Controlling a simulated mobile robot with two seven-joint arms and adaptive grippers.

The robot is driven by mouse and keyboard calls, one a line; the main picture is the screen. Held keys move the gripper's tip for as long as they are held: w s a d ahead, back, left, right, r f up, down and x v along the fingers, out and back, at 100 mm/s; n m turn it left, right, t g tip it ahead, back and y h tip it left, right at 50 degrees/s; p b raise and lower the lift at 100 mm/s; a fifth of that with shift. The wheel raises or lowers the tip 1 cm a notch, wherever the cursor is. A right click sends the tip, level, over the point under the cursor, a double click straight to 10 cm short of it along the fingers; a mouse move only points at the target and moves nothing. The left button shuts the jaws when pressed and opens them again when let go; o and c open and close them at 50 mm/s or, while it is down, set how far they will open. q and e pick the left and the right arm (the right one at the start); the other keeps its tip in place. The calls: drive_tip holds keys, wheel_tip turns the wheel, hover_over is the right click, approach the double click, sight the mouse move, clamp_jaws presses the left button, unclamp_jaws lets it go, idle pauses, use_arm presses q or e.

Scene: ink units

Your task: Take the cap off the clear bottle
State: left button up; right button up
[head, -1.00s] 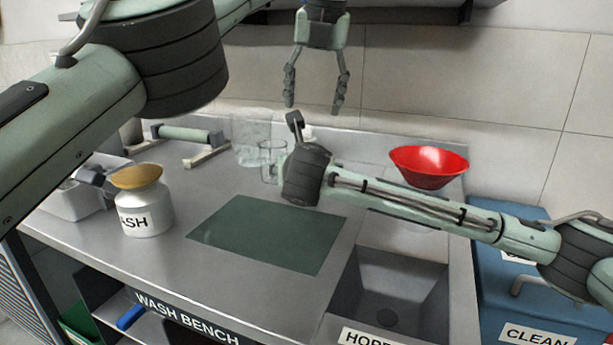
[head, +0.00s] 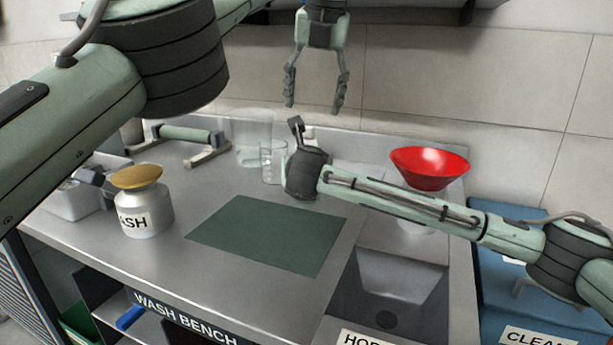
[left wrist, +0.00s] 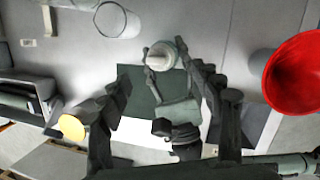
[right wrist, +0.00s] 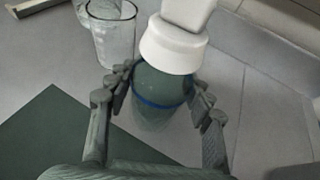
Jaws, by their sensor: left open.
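The clear bottle (right wrist: 160,100) looks grey-green inside, with a blue ring and a white cap (right wrist: 172,45) on top. In the head view my right wrist hides nearly all of it. The cap also shows in the left wrist view (left wrist: 160,57). My right gripper (right wrist: 160,88) has a finger against each side of the bottle below the cap. My left gripper (head: 316,106) points down with open, empty fingers above the bottle and apart from it.
A glass beaker (head: 272,165) and a larger clear vessel (head: 250,130) stand behind the bottle. A green mat (head: 265,235) lies bare in front. A red funnel (head: 428,167) stands right, near a sink (head: 395,290). A wash jar (head: 143,205) with a tan lid stands left.

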clamp_jaws()
use_arm(q)
drive_tip(key=w+d+f+m+t+h, duration=0.25)
drive_tip(key=w+d+h, duration=0.25)
drive_tip(key=w+d, duration=0.3)
drive_tip(key=w+r+n+t+h, duration=0.2)
drive_tip(key=w+r+t+h, duration=0.25)
drive_tip(key=w, duration=0.25)
drive_tip(key=w+a+r+n+t, duration=0.5)
drive_tip(key=w+a+t, duration=0.1)
drive_tip(key=a, duration=0.3)
drive_tip(key=w+a+r+n+t+y, duration=0.1)
drive_tip(key=a+n+t+y, duration=0.1)
drive_tip(key=a+n+y, duration=0.6)
drive_tip(key=a+r+n+t+y, duration=0.2)
drive_tip(key=a+n+y, duration=0.2)
drive_tip(key=a+n, duration=0.45)
drive_tip(key=n+g+h, duration=0.6)
drive_tip(key=n+g, duration=0.6)
drive_tip(key=g, duration=0.4)
approach(306, 138)
drive_tip(key=shift+y, duration=0.35)
drive_tip(key=x, duration=0.6)
drive_tip(key=w+x, duration=0.1)
drive_tip(key=x, duration=0.2)
drive_tip(key=shift+d+r, duration=0.15)
drive_tip(key=shift+d, duration=0.25)
